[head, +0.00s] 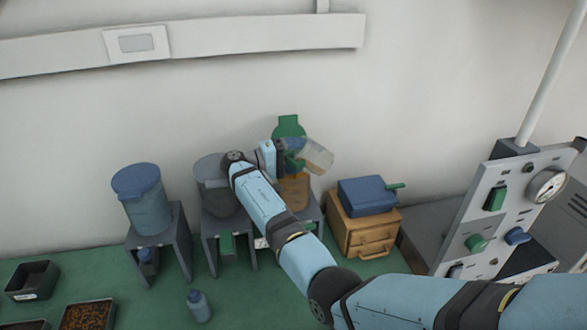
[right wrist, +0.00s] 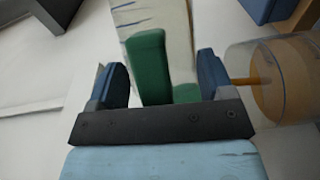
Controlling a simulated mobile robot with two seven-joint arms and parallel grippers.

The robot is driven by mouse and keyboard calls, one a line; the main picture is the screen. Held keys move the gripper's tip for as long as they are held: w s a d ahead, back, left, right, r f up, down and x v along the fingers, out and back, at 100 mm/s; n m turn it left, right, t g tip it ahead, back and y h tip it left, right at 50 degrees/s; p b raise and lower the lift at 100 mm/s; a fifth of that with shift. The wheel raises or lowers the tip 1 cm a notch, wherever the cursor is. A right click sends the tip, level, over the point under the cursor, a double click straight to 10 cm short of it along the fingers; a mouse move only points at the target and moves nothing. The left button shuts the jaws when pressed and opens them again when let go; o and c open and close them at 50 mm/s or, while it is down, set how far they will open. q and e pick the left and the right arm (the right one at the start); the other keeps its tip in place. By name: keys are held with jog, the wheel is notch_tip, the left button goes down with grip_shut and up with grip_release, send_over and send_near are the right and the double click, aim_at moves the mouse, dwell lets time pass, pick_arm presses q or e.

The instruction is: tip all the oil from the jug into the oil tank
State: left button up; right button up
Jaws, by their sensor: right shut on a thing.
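My right gripper (head: 281,156) is shut on the green handle (right wrist: 150,65) of the jug. The clear jug (head: 318,156) is held strongly tilted above the oil tank (head: 293,195). The tank is transparent, holds orange-brown oil and stands on a grey stand; its green lid (head: 289,126) appears raised behind it. In the right wrist view, the jug (right wrist: 180,25) shows blue marks behind the handle. A thin orange stream (right wrist: 245,82) runs into the tank (right wrist: 280,80) there. How much oil is left in the jug I cannot tell. My left gripper is not in view.
A grey container (head: 210,168) and a blue-lidded container (head: 147,200) stand on stands to the left. A wooden box with a blue top (head: 367,195) is close on the right, and a control panel (head: 500,215) further right. A small blue bottle (head: 199,306) stands in front.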

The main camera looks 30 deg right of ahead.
jog(key=shift+a, duration=0.4)
jog(key=shift+s+a, duration=0.25)
jog(key=shift+a, duration=0.55)
jog(key=shift+w+d+r, duration=0.1)
jog(key=shift+w+d, duration=0.1)
jog(key=shift+d, duration=0.7)
jog(key=shift+s+a, duration=0.15)
jog(key=shift+a, duration=0.65)
jog(key=shift+d+b, duration=0.45)
jog(key=shift+d, duration=0.3)
jog(key=shift+w+d, duration=0.1)
jog(key=shift+w, duration=0.1)
